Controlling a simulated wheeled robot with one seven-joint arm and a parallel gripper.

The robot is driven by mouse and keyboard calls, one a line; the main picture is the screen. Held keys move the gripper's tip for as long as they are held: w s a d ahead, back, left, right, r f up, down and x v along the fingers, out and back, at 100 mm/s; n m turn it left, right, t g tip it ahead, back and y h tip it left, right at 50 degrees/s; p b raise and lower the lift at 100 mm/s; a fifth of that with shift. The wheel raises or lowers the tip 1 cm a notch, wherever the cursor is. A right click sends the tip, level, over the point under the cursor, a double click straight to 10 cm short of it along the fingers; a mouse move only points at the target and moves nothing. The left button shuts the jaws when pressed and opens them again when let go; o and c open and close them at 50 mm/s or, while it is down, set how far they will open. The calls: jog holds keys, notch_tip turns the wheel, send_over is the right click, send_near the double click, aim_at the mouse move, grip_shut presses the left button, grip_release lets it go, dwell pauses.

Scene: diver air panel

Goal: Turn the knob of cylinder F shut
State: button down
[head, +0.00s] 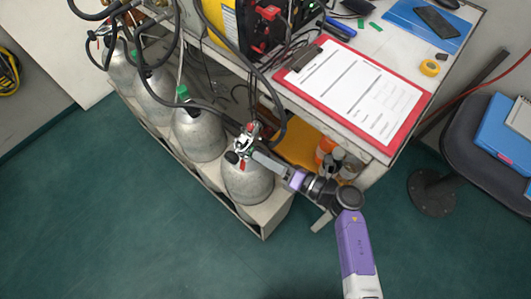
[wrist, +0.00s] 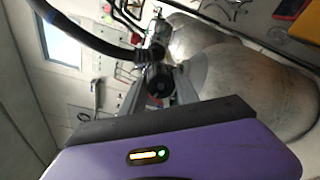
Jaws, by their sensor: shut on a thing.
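A row of grey cylinders stands in a rack. My gripper (head: 246,156) reaches from the right to the valve on top of the nearest cylinder (head: 247,183). In the wrist view, a round black knob (wrist: 159,82) sits between the two fingers of my gripper (wrist: 163,88), which is shut on it. The knob also shows small and dark in the head view (head: 232,157), partly hidden by the fingers. A black hose runs to this valve. I cannot read a letter on the cylinder, nor tell how far the knob is turned.
Other cylinders (head: 199,135) stand up and left, with black hoses looping over them. A desk with a red clipboard (head: 353,93) is above right. A chair (head: 490,140) is at right. The green floor at lower left is clear.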

jog(key=m+p, duration=0.2)
jog(key=m, duration=0.2)
jog(key=shift+r, duration=0.1)
jog(key=m+p, duration=0.2)
jog(key=m, duration=0.2)
jog(key=shift+m, duration=0.4)
jog(key=m+p, duration=0.1)
jog(key=m, duration=0.3)
jog(key=shift+m+y+p, duration=0.3)
jog(key=shift+p, duration=0.05)
jog(key=m+p, duration=0.1)
jog(key=m, duration=0.7)
jog(key=shift+p, duration=0.4)
jog(key=m, duration=0.4)
jog(key=shift+f+m+p, duration=0.2)
jog(key=shift+m+p, duration=0.2)
jog(key=m, duration=0.3)
jog(key=shift+m+t, duration=0.3)
jog(key=shift+m, duration=0.1)
jog(key=shift+m+p, duration=0.45)
jog(key=shift+m, duration=1.45)
